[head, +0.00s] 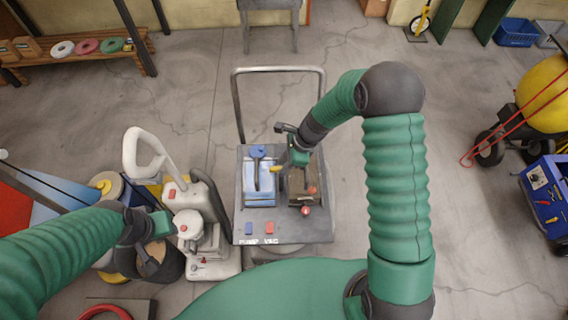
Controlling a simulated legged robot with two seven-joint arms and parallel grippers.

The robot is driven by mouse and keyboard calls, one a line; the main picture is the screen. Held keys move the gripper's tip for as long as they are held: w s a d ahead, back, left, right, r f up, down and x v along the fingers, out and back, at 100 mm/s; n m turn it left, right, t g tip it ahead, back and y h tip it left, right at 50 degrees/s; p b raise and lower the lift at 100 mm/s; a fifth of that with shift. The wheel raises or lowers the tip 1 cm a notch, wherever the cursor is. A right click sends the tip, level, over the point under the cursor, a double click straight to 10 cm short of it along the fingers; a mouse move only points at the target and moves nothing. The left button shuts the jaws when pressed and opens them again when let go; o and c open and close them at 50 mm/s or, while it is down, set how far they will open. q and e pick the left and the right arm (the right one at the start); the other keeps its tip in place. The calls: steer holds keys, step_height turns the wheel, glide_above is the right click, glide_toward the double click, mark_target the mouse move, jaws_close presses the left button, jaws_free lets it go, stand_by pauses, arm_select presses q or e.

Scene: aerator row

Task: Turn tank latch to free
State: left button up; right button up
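A grey cart (285,226) marked PUMP and VAC stands in the middle of the head view. It carries a blue unit (254,192) with a dark upright lever (257,172) and a blue knob on top. Beside it is a brown unit (299,190) with red knobs (305,210). I cannot tell for certain which part is the tank latch. My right gripper (284,150) is over the cart's far part, by the gap between the two units. Its fingers are too small to read, and any contact is unclear. My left gripper (150,262) is low at the left; its fingers are unclear.
A white and grey machine (208,225) with a looped handle stands just left of the cart. The cart's push handle (278,69) rises behind it. Open floor lies between.

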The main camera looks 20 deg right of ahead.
jaws_close()
steer(key=shift+d, duration=0.1)
steer(key=shift+r+n, duration=0.1)
steer(key=shift+n, duration=0.2)
steer(key=shift+n+p, duration=0.3)
steer(key=shift+w+n+g+p, duration=0.2)
steer(key=shift+n+g+p, duration=0.3)
steer(key=shift+n, duration=0.6)
steer(key=n+g, duration=0.1)
steer(key=n, duration=0.2)
steer(key=n+g, duration=0.1)
steer(key=n, duration=0.2)
steer(key=w+n+g+h, duration=0.1)
steer(key=n, duration=0.2)
steer(key=shift+b, duration=0.4)
steer(key=n, duration=0.1)
steer(key=n+g+h, duration=0.1)
steer(key=n, duration=0.1)
steer(key=n+h+b, duration=0.1)
steer(key=n, duration=0.1)
steer(key=shift+w+a, duration=0.1)
steer(key=shift+a, duration=0.25)
steer(key=shift+r+n, duration=0.1)
steer(key=shift+n, duration=0.3)
